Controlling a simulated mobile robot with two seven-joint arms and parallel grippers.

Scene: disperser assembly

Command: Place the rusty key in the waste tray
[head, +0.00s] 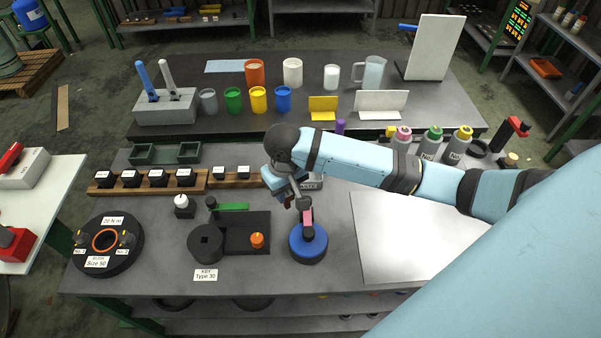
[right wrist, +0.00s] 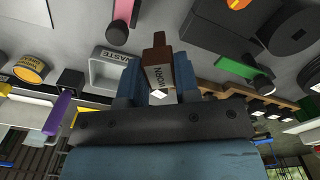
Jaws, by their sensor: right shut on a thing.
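The rusty key is a brown piece with a worn label; it shows in the right wrist view (right wrist: 157,52), upright between the two blue fingers. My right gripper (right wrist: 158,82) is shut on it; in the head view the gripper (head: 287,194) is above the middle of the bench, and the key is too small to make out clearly. The waste tray is a light grey open box with a waste label, beside the gripper in the right wrist view (right wrist: 103,72). In the head view the tray (head: 315,183) is mostly hidden behind my gripper and arm. My left gripper is not in view.
A round blue base (head: 308,252) with a pink-handled lever stands in front of my gripper. A dark fixture with a green bar (head: 232,207) is to its left. Wooden blocks with labelled dark pieces (head: 150,187) line the left. A white board (head: 400,250) lies at right.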

